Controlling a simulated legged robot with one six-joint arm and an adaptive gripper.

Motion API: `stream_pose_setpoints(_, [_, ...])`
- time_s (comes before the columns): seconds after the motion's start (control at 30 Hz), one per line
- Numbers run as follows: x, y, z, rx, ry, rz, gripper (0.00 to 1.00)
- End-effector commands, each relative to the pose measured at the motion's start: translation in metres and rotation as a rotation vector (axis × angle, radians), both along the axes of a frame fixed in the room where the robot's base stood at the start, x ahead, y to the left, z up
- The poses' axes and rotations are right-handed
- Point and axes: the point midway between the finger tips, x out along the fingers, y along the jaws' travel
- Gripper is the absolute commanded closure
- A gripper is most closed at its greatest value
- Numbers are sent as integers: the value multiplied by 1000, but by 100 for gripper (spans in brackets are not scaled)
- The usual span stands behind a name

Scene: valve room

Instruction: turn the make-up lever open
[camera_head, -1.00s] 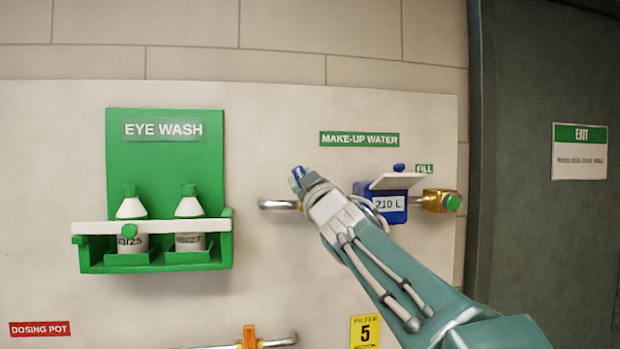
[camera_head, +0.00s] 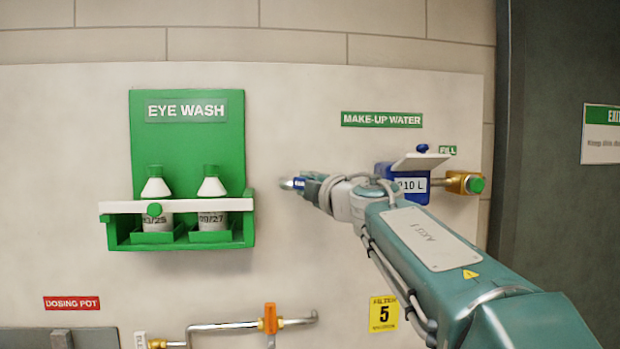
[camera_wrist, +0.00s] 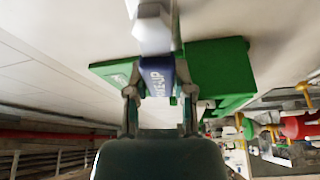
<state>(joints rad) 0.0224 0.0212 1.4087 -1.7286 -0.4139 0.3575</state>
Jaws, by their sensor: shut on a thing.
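The blue make-up lever (camera_wrist: 157,76), with white "MAKE-UP" lettering, sits between the two fingers of my gripper (camera_wrist: 158,98) in the wrist view. My gripper is shut on the lever. The green "MAKE-UP WATER" label (camera_head: 381,119) is on the wall above my gripper.
A blue counter box (camera_head: 410,187) with a raised lid and a brass fitting (camera_head: 463,182) are right of my gripper, partly behind my arm. A green eye-wash station (camera_head: 180,225) with two bottles is to the left. A pipe with an orange lever (camera_head: 270,318) runs below.

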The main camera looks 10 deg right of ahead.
Motion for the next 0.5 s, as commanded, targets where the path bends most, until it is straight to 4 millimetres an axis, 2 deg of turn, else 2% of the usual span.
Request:
stream_pose_setpoints(0.2, [1, 2, -10, -114, 4, 4, 100])
stream_pose_setpoints(0.5, [1, 3, -15, -182, 6, 6, 100])
